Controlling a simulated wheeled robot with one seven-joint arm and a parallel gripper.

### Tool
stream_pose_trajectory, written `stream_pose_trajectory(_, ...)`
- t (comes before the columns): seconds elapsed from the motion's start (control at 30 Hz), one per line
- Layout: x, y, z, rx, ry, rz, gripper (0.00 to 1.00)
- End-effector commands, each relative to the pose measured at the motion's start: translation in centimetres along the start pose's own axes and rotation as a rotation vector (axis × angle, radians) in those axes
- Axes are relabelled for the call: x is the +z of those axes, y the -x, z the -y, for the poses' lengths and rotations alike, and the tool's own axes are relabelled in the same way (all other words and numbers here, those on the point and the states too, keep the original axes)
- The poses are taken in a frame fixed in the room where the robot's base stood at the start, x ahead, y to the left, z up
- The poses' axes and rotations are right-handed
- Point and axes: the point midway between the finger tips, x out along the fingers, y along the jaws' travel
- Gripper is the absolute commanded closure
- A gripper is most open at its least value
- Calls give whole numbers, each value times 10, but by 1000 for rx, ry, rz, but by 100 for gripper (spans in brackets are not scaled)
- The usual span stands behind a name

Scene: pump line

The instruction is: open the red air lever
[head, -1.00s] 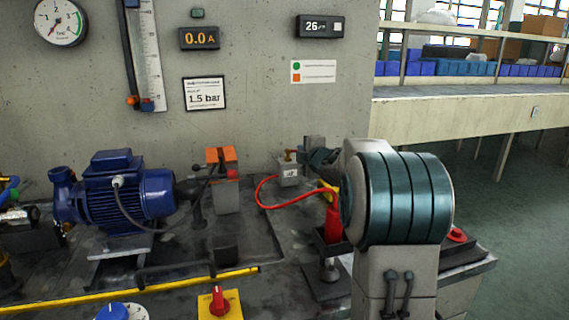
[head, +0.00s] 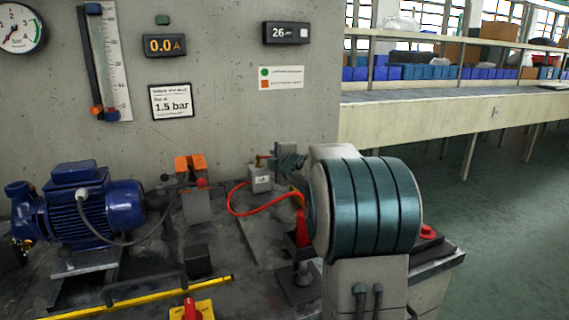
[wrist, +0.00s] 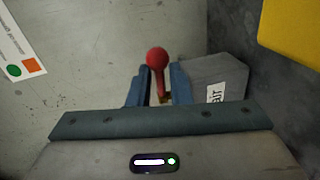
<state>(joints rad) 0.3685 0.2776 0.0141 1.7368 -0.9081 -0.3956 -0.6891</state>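The red air lever, a red ball on a thin red stem, shows in the wrist view (wrist: 157,58). Its stem runs down between the two blue fingers of my gripper (wrist: 162,82). The fingers are apart, with narrow gaps seeming to show beside the stem. A grey box with a partly hidden label (wrist: 215,80) sits just right of the fingers. In the head view this box (head: 261,180) stands near the wall with a small brass fitting on top. My gripper (head: 280,160) is at its upper right there, mostly hidden by my arm; the lever is hard to make out.
A red hose (head: 240,205) loops from near the box toward my arm. Left stand an orange-topped block (head: 191,165) and a blue motor pump (head: 95,205). The concrete wall (head: 225,110) is close behind. A yellow panel with a red knob (head: 190,310) is in front.

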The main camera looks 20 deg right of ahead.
Motion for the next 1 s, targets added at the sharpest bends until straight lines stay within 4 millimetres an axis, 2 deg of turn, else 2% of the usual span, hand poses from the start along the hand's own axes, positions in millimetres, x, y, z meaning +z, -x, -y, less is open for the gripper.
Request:
stream_pose_trajectory(0.3,0,65,-3,2,0,1,82)
stream_pose_trajectory(0.53,-1,105,-2,2,0,0,82)
stream_pose_trajectory(0.73,0,121,-1,2,-1,-1,82)
stream_pose_trajectory(1.0,0,124,0,1,-1,-1,82)
